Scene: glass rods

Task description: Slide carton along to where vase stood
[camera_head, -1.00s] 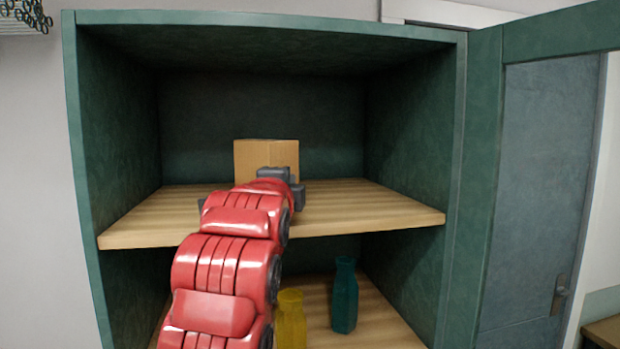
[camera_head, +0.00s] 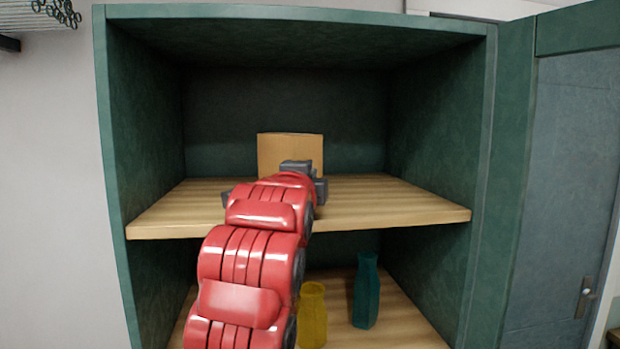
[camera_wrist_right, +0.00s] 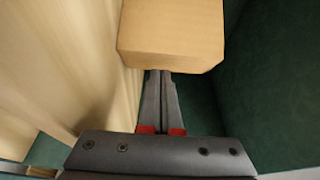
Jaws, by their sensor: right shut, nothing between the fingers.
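The carton (camera_head: 285,148) is a plain tan box standing upright on the upper shelf (camera_head: 410,203) of a green cabinet, near the back. Its lower part is partly hidden by my right gripper (camera_head: 305,172). In the right wrist view the carton (camera_wrist_right: 170,35) fills the top middle. My right gripper's fingers (camera_wrist_right: 162,82) are together and empty, with the tips against or just short of the carton; contact is unclear. No vase stands on the visible part of the upper shelf. My left gripper is out of view.
A yellow vase (camera_head: 313,318) and a teal vase (camera_head: 366,290) stand on the lower shelf. The upper shelf is clear right of the carton up to the side wall (camera_head: 440,130). The cabinet door (camera_head: 515,180) is open at right.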

